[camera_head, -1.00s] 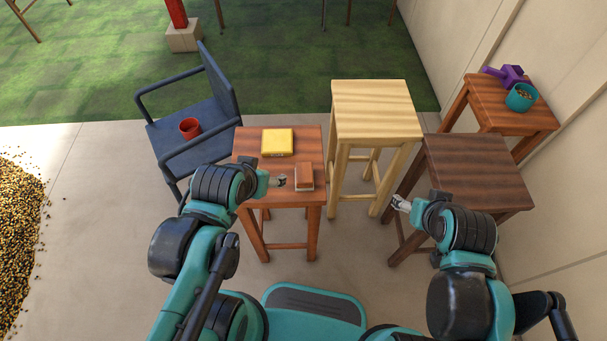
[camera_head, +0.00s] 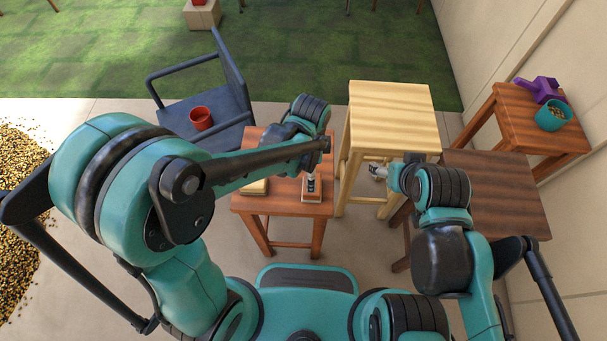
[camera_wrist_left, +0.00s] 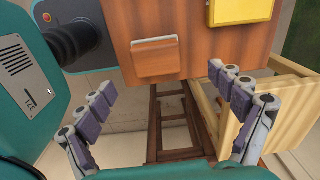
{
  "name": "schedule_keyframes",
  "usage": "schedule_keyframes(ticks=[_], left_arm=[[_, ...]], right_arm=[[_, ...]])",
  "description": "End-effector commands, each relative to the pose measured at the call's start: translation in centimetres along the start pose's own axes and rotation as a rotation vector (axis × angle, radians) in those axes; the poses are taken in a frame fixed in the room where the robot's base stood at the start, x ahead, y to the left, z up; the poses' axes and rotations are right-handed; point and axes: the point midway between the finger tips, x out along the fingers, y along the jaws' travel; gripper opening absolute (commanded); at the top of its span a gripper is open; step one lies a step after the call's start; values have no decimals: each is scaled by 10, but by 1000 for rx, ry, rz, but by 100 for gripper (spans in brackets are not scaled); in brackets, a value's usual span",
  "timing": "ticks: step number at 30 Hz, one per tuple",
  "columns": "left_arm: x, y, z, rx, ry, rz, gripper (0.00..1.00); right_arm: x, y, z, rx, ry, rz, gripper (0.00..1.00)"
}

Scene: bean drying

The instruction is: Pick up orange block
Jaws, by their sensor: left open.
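The orange block (camera_head: 312,198) is a small flat brown-orange piece with a pale edge, lying on the right part of the reddish wooden stool (camera_head: 275,205). In the wrist view the block (camera_wrist_left: 155,57) lies whole, near the stool's edge. My left gripper (camera_head: 311,182) hangs over the block in the head view and hides part of it. In the wrist view my left gripper (camera_wrist_left: 160,84) is open and empty, its fingers spread wide to either side below the block in the picture. My right gripper (camera_head: 379,172) is in front of the pale stool, apart from the block; its jaws are too small to read.
A taller pale stool (camera_head: 390,105) stands close right, a dark stool (camera_head: 490,180) beyond. A blue chair (camera_head: 190,110) holds a red cup (camera_head: 201,118).

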Motion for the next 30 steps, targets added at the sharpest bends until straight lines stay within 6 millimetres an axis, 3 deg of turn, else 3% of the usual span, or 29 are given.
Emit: schedule_keyframes(ticks=[4,14,22,30], left_arm=[[14,3,-9,81,-14,28,93],[47,5,-10,88,-15,30,93],[87,10,-11,86,-14,30,93],[90,10,-10,85,-14,30,93]], right_arm=[[0,0,0,0,0,0,67],[12,0,9,0,0,0,67],[28,0,21,0,0,0,67],[28,0,20,0,0,0,67]])
